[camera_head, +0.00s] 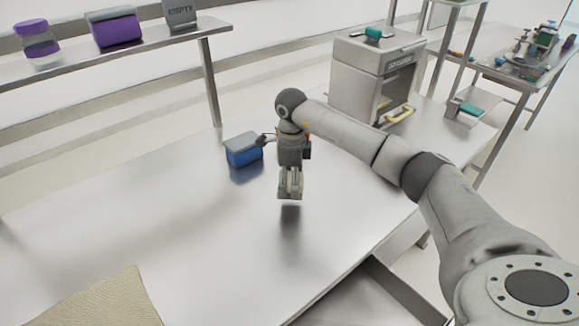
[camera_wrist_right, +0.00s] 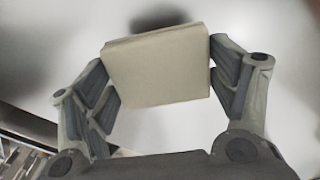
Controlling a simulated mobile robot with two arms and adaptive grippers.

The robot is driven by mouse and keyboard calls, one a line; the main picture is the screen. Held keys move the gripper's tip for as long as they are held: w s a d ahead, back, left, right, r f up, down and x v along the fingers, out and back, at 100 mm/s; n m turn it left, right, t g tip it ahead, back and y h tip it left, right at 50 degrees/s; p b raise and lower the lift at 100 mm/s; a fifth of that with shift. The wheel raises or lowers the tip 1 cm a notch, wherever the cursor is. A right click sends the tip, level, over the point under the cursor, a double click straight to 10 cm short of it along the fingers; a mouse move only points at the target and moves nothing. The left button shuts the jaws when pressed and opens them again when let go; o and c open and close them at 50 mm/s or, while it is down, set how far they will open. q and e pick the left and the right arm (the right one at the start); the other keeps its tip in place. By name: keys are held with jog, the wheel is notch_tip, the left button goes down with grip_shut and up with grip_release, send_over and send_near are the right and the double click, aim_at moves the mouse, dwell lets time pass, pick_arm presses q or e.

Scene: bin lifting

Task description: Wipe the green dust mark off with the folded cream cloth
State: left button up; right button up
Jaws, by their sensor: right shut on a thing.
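My right gripper (camera_head: 290,190) points down over the metal table (camera_head: 205,195). It is shut on the folded cream cloth (camera_wrist_right: 157,66), a pale square pad between the two fingers in the right wrist view. In the head view only a little of the cloth shows between the fingers. A dark shadow lies on the table below the gripper, and the cloth appears to be held above the surface. I cannot make out a green dust mark in either view. My left gripper is not in view.
A blue box with a grey lid (camera_head: 243,149) stands just left of my right gripper. A grey machine with a yellow handle (camera_head: 360,80) stands at the back right. A beige textured sheet (camera_head: 100,300) lies at the front left. The left middle of the table is clear.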

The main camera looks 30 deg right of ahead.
jog(key=shift+d+r+p, duration=0.15)
jog(key=shift+r+p, duration=0.3)
jog(key=shift+r, duration=1)
